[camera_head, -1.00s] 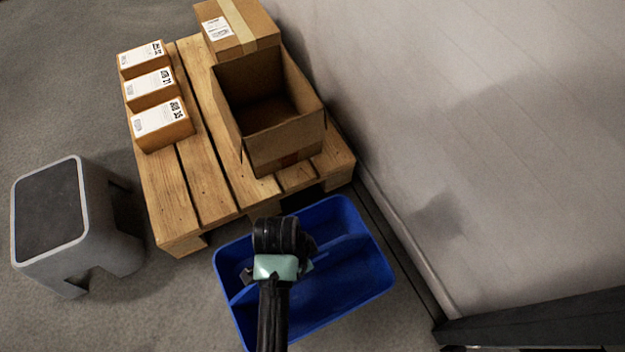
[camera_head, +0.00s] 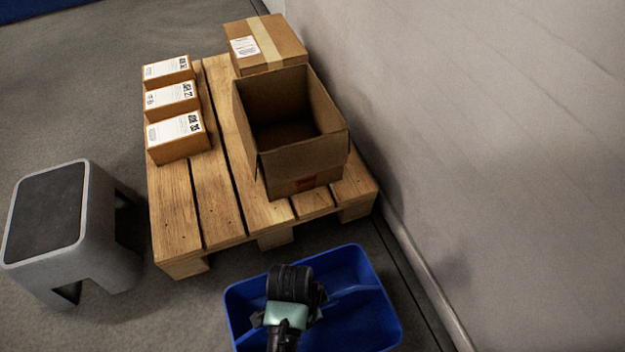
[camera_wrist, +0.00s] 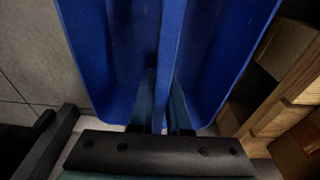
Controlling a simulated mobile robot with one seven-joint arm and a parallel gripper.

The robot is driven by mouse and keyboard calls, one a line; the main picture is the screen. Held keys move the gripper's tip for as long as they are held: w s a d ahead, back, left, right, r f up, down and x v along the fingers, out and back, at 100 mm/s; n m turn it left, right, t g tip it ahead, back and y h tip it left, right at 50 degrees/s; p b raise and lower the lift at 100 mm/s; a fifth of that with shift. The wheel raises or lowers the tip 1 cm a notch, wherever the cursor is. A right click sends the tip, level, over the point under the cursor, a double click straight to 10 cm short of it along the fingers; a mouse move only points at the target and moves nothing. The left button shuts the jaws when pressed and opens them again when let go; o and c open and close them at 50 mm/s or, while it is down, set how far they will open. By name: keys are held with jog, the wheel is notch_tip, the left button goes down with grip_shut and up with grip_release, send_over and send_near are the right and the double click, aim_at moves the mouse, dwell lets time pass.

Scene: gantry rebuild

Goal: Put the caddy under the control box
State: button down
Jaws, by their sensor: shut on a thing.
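The caddy is a blue open tray (camera_head: 372,312) with a central divider, low in the head view in front of the pallet. It also fills the upper part of the wrist view (camera_wrist: 215,55). My gripper (camera_wrist: 160,105) is shut on the caddy's central divider, with one finger on each side of it. In the head view my wrist covers part of the caddy and hides the fingertips. I see no control box in either view.
A wooden pallet (camera_head: 222,205) holds an open carton (camera_head: 300,170), a taped carton (camera_head: 275,45) and several small labelled boxes (camera_head: 178,137). A grey step stool (camera_head: 95,240) stands at left. A pale wall (camera_head: 500,130) runs along the right. Bare floor shows between stool and caddy.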

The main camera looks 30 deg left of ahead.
jog(key=shift+w, duration=0.1)
jog(key=c, duration=0.9)
grip_release()
jog(key=r+p, duration=0.3)
jog(key=r, duration=0.1)
jog(key=s+r+p, duration=0.1)
jog(key=r+p, duration=0.1)
jog(key=r, duration=0.2)
jog(key=a+r+p, duration=0.1)
jog(key=r+p, duration=0.2)
jog(key=r, duration=0.1)
jog(key=shift+s+p, duration=0.3)
jog(key=shift+a, duration=0.1)
